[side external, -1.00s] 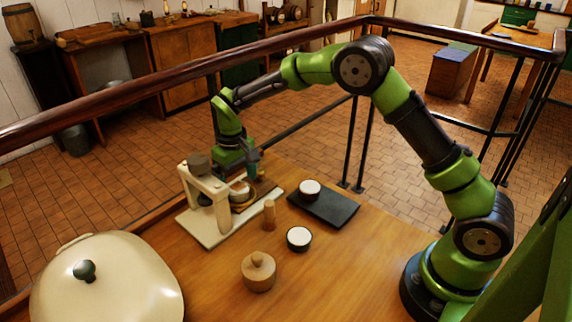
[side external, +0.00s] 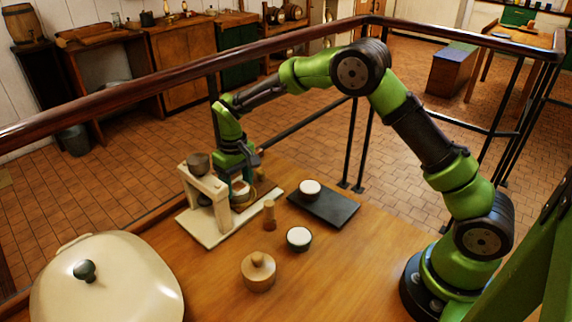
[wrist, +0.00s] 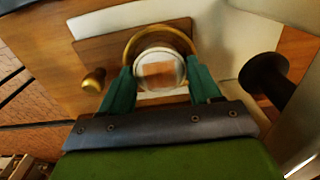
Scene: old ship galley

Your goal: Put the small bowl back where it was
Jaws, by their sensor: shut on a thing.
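The small bowl (wrist: 158,54) is round with a pale rim and a brownish patch inside. A brass-coloured ring (wrist: 131,45) curves around the bowl's far side. I cannot tell whether the bowl touches what is under it.
A dark round piece (side external: 198,160) tops the stand, close left of my gripper. A wooden peg (side external: 269,213), a white-topped cup (side external: 299,238) and a lidded wooden pot (side external: 258,271) stand nearby. A dark tray (side external: 328,210) bears another white-topped cup (side external: 310,187). A large cream lidded pot (side external: 110,290) fills the front left.

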